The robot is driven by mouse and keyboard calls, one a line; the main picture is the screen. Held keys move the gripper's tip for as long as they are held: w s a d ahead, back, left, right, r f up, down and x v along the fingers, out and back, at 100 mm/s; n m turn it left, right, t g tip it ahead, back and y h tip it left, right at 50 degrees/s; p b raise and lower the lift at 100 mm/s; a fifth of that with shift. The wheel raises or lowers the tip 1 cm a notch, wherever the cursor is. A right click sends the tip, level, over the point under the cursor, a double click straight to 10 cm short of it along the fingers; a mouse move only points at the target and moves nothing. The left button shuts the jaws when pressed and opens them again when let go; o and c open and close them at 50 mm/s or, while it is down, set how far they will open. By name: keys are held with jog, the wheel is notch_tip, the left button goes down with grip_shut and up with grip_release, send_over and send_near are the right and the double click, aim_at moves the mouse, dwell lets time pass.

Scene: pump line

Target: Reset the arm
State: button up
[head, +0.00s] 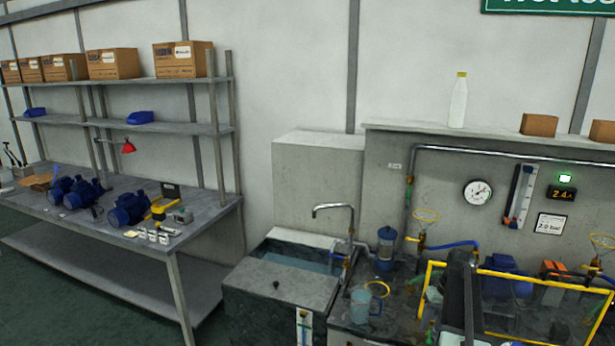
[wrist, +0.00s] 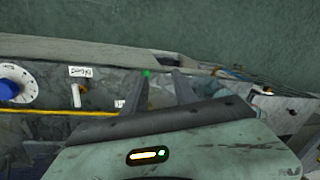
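My gripper (wrist: 161,76) shows in the wrist view with its two dark fingers apart. Nothing is held between them. A small green spot shows near the left fingertip; I cannot tell what it belongs to. In the head view, dark upright parts at the lower right, by the yellow frame (head: 430,290), look like my arm; the fingers cannot be made out there.
Beside the sink (head: 280,285) is a wet bench with a clear jug (head: 366,303), a blue pump (head: 508,278) and valves. A shelf above carries a white bottle (head: 458,103). A workbench (head: 105,230) stands left. The wrist view shows a blue dial (wrist: 14,82) and yellow bar (wrist: 40,112).

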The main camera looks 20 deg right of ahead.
jog(key=w+a+n+g, duration=0.1)
jog(key=w+a+n, duration=0.15)
jog(key=a, duration=1.25)
jog(key=w+a+n, duration=0.2)
jog(key=w+a, duration=0.1)
jog(key=a, duration=1.2)
jog(key=s+a+m+h, duration=0.1)
jog(key=s+a+h, duration=0.1)
jog(key=s+a, duration=0.6)
jog(key=a, duration=0.4)
jog(key=shift+a+f+m, duration=0.15)
jog(key=shift+f+m, duration=0.1)
jog(key=shift+m, duration=0.1)
